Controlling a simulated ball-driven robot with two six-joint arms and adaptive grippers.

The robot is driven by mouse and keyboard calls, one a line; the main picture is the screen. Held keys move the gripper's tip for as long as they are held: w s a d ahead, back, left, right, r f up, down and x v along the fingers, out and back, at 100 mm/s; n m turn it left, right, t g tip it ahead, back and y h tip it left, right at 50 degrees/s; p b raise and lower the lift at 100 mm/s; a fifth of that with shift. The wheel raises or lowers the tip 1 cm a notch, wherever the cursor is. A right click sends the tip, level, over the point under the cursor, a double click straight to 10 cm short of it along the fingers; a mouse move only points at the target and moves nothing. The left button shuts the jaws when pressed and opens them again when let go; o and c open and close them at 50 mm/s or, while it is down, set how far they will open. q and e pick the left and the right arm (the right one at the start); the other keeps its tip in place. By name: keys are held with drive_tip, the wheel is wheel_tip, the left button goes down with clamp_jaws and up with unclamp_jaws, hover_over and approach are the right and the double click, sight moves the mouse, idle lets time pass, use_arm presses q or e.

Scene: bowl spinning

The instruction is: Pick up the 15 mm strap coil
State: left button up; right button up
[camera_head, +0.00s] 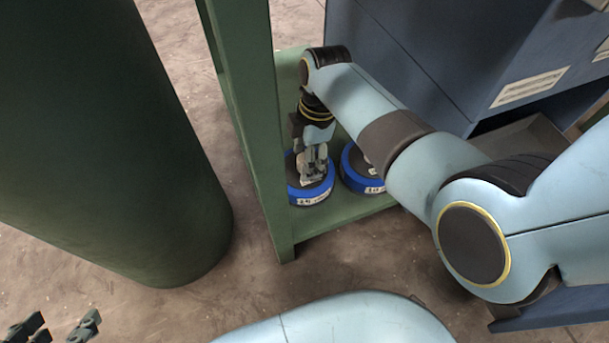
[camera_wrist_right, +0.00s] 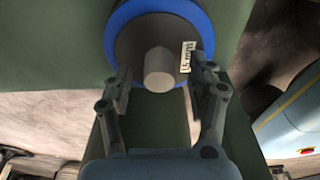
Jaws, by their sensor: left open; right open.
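Two blue-rimmed strap coils lie flat on the green shelf in the head view: a left coil (camera_head: 310,195) and a right coil (camera_head: 358,182). Their white labels are too small to read surely there. My right gripper (camera_head: 313,165) points down over the left coil and hides part of it. In the right wrist view a coil (camera_wrist_right: 135,45) with a label like "15 mm" lies ahead of the open fingers (camera_wrist_right: 162,78). A pale round core stands in its middle, between the fingertips; contact cannot be told. My left gripper (camera_head: 60,327) is open and empty at the lower left.
A green post (camera_head: 255,130) of the shelf frame stands just left of the coils. A large dark green cylinder (camera_head: 110,150) stands farther left. A blue cabinet (camera_head: 420,50) is behind my right arm. Bare floor (camera_head: 240,300) lies in front.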

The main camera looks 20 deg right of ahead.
drive_tip(key=shift+f, duration=0.1)
clamp_jaws()
idle(0.5)
